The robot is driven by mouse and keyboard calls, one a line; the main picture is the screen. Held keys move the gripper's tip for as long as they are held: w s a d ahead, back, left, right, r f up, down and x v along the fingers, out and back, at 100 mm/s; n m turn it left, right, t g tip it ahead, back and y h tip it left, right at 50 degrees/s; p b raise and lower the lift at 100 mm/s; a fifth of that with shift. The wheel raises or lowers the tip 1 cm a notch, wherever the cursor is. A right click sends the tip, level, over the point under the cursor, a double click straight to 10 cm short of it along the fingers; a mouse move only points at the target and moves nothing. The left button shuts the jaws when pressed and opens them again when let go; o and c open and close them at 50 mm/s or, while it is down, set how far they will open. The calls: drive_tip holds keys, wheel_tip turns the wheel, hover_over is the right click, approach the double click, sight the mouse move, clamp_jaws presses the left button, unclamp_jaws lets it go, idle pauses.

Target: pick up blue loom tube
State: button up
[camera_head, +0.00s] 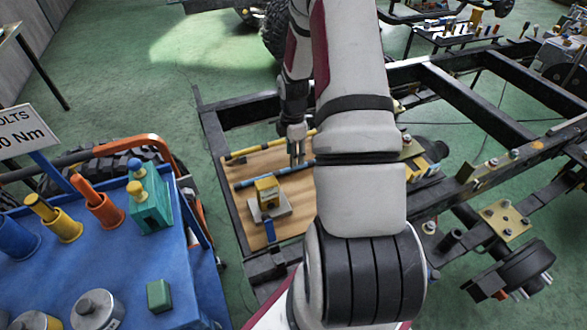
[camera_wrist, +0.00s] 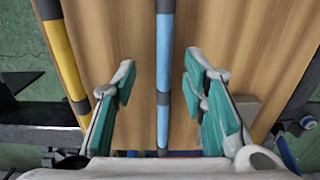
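The blue loom tube (camera_wrist: 164,55) is a thin blue rod with dark grey bands. In the wrist view it runs up the picture over the wooden board, between my gripper's two teal-padded fingers. In the head view the blue tube (camera_head: 262,178) lies on the board, partly hidden behind my arm. My gripper (camera_wrist: 162,88) is open, with clear gaps between both fingers and the tube. In the head view my gripper (camera_head: 297,155) points down over the board. I cannot tell its exact height above the tube.
A yellow and black tube (camera_wrist: 62,50) lies to the left of the blue one in the wrist view. The wooden board (camera_head: 222,207) sits in a black chassis frame (camera_head: 215,150). A yellow block (camera_head: 267,191) stands near the tube. A blue cart top (camera_head: 130,270) is at left.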

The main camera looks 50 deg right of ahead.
sight(294, 169)
drive_tip(key=f, duration=0.4)
drive_tip(key=shift+s+a+f, duration=0.15)
drive_tip(key=shift+s+f, duration=0.1)
drive_tip(key=shift+f, duration=0.15)
clamp_jaws()
